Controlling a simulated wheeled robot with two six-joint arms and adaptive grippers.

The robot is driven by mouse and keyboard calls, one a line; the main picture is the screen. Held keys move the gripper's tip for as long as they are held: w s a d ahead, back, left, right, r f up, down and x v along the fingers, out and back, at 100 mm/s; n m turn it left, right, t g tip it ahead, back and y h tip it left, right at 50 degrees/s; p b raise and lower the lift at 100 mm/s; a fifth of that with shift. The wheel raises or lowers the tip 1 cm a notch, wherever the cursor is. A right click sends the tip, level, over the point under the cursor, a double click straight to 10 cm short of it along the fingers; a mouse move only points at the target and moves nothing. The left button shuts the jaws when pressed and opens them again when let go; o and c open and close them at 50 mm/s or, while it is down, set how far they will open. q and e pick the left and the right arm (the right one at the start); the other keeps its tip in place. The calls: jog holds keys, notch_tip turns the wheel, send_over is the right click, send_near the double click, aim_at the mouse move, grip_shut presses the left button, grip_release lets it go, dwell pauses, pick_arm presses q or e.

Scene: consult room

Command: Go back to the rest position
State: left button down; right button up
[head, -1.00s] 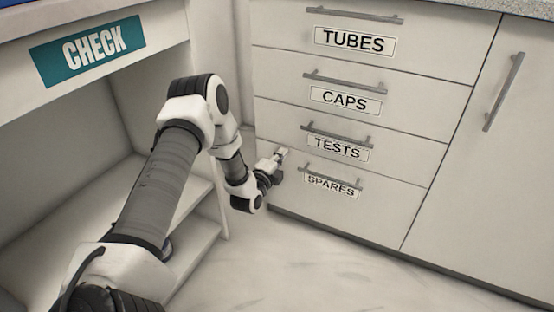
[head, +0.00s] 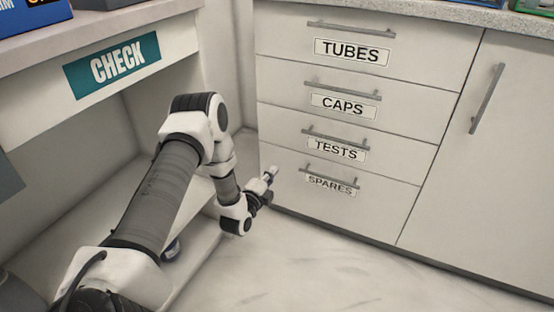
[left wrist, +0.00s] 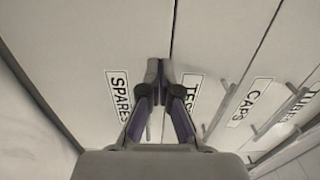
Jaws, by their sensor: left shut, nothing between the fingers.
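My left arm comes in from the left in the head view. Its gripper (head: 269,177) is beside the left end of the lower drawers, left of the SPARES drawer handle (head: 331,179). In the left wrist view the gripper (left wrist: 158,68) has its fingertips together, with nothing between them. It points toward the drawer fronts, near the SPARES label (left wrist: 119,96) and the partly covered TESTS label (left wrist: 191,99). I cannot tell whether it touches the front. My right gripper is not in view.
The drawer unit has closed drawers marked TUBES (head: 352,52), CAPS (head: 343,105), TESTS and SPARES. A closed cabinet door (head: 490,160) is at the right. The CHECK shelf unit (head: 112,65) stands left, close to my arm. The floor (head: 330,270) in front is clear.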

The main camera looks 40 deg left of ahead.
pick_arm(q)
jog(key=p+v, duration=0.1)
jog(key=v, duration=0.4)
jog(key=shift+r, duration=0.15)
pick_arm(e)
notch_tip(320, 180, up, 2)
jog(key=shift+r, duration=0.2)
pick_arm(q)
jog(key=shift+d, duration=0.1)
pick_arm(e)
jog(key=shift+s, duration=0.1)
